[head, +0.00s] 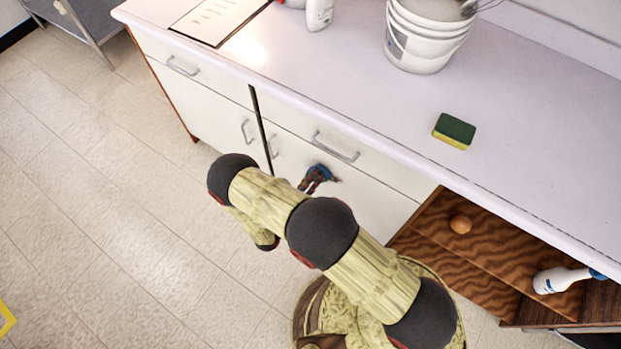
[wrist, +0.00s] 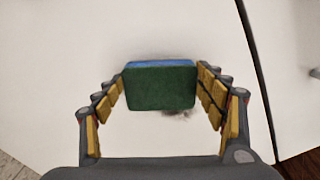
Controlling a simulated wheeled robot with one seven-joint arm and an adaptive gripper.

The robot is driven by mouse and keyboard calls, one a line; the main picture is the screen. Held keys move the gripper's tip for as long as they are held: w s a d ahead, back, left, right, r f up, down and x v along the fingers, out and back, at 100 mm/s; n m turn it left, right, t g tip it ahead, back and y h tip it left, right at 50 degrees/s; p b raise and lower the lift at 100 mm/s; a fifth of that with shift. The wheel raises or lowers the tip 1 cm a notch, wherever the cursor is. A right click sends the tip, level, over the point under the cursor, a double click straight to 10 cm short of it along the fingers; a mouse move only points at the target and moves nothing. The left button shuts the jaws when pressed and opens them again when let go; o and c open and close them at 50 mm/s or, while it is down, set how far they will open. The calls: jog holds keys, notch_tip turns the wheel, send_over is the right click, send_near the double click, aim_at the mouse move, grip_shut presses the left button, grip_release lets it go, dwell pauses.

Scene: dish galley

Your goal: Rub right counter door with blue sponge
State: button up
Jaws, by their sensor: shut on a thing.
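My gripper (wrist: 160,88) is shut on the blue sponge (wrist: 160,86). The sponge shows a thin blue edge and a green scouring face in the wrist view. My gripper (head: 312,182) is in front of the white right counter door (head: 365,205) in the head view, below a drawer. The door also fills much of the wrist view (wrist: 60,60). The sponge is at or very close to the door surface; exact contact is hidden. A dark smudge (wrist: 178,113) shows on the door just below the sponge.
A yellow and green sponge (head: 454,131) and a white bucket (head: 425,35) stand on the counter (head: 340,70).

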jog(key=shift+w+d, duration=0.15)
jog(key=shift+s+d+p, duration=0.25)
jog(key=shift+s+d, duration=0.8)
jog(key=shift+d, duration=0.3)
jog(key=shift+s+d+p, duration=0.25)
jog(key=shift+s+d, duration=0.85)
jog(key=shift+d, duration=0.3)
jog(key=shift+s+d+p, duration=0.25)
jog(key=shift+s+d, duration=0.8)
jog(key=shift+d, duration=0.3)
jog(key=w+a+b, duration=0.3)
jog(key=w+a, duration=0.3)
jog(key=a, duration=0.2)
jog(key=shift+w+a, duration=0.15)
jog(key=shift+w, duration=0.2)
jog(key=shift+a, duration=0.1)
jog(key=shift+v, duration=2.9)
jog(key=shift+s, duration=0.15)
